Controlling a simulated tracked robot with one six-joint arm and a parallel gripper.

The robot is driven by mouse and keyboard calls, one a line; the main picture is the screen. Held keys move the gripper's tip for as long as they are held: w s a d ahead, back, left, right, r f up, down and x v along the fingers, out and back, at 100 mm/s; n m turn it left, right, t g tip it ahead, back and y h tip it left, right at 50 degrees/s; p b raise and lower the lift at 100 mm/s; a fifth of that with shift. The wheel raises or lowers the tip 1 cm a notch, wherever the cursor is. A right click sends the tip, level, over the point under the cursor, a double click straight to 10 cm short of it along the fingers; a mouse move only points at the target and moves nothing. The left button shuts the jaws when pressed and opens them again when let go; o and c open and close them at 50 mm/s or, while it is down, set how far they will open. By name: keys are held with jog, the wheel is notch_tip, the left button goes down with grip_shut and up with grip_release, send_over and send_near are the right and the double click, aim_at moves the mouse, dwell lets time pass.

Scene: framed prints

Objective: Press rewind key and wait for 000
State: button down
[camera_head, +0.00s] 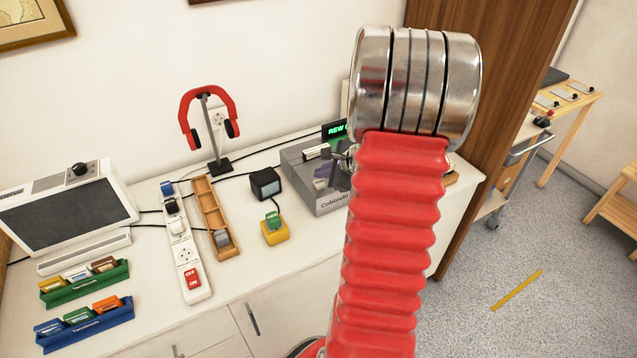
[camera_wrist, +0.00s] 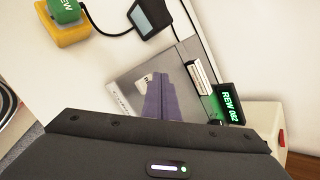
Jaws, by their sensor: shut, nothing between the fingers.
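The green rewind key, marked REW in the wrist view (camera_wrist: 65,10), sits on a yellow base (camera_head: 275,235) on the white counter. A small display reads REW 082 in green in the wrist view (camera_wrist: 230,103); it is partly hidden by my arm in the head view (camera_head: 334,130). The grey machine (camera_head: 318,196) stands in front of the display. My gripper's fingers (camera_wrist: 162,74) are together, empty, and appear over the grey machine, apart from the key. In the head view my arm hides most of the gripper. I cannot tell how far down the key is.
A black box with a screen (camera_head: 265,183) stands behind the key, joined by a cable. Counter around the yellow base is clear.

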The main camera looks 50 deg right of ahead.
aim_at(322, 184)
jog(key=shift+r, duration=2.55)
jog(key=s+a+r+n+g+y, duration=0.15)
jog(key=s+a+n, duration=0.25)
jog(key=a+n, duration=0.45)
jog(key=s+a+n+g+y, duration=0.1)
jog(key=s+a+n+g, duration=0.4)
jog(key=a, duration=0.6)
jog(key=s+a+r+n+t, duration=0.1)
jog(key=s+a+r+n, duration=0.1)
jog(key=a+n, duration=0.3)
jog(key=s+a+r+n+t+h, duration=0.1)
jog(key=a+r+n, duration=0.3)
jog(key=a, duration=0.4)
jog(key=s+a+r+n+t, duration=0.1)
jog(key=s+a+r+n, duration=0.2)
jog(key=a+r+n, duration=0.2)
jog(key=shift+s+a+n, duration=0.25)
jog(key=shift+a+n, duration=0.1)
jog(key=shift+a, duration=0.65)
